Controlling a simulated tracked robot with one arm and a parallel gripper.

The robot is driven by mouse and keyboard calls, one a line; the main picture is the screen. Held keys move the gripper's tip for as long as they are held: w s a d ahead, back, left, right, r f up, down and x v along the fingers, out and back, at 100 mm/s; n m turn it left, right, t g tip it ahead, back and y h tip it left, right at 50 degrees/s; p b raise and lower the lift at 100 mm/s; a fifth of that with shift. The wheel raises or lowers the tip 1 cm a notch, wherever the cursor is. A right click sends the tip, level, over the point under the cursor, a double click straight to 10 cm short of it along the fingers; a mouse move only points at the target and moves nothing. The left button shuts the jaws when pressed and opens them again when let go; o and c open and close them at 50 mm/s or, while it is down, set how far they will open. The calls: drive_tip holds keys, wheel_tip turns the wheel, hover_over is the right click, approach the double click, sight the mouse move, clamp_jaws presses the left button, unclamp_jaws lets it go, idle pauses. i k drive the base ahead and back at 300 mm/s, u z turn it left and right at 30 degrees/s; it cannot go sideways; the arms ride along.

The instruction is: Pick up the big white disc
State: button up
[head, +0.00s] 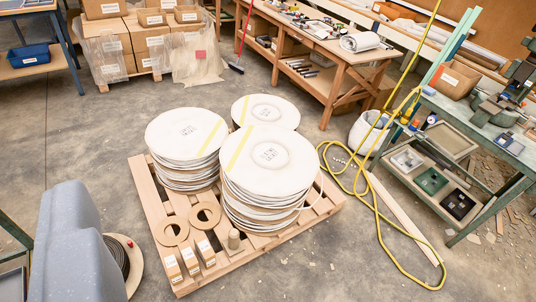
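Several big white discs lie in three stacks on a wooden pallet (163,222) on the floor. The front right stack has a top disc (290,172) with a yellow stripe and dark print at its centre. The left stack (178,147) also has a yellow-striped top disc. The back stack (283,107) is partly hidden behind the front right one. The discs lie flat, one on another. My gripper is not visible in the head view, so its state cannot be seen.
Wooden rings (206,213) and small labelled blocks (190,261) lie at the pallet's front left. A yellow hose (378,225) loops on the floor at right, near a green metal bench (468,142). A wooden workbench (310,45) stands behind.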

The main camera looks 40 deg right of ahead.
sight(267, 160)
drive_tip(key=k, duration=1.05)
drive_tip(key=z, duration=1.05)
drive_tip(key=i, duration=3.15)
drive_tip(key=u, duration=0.85)
drive_tip(key=k, duration=0.85)
drive_tip(key=u, duration=0.2)
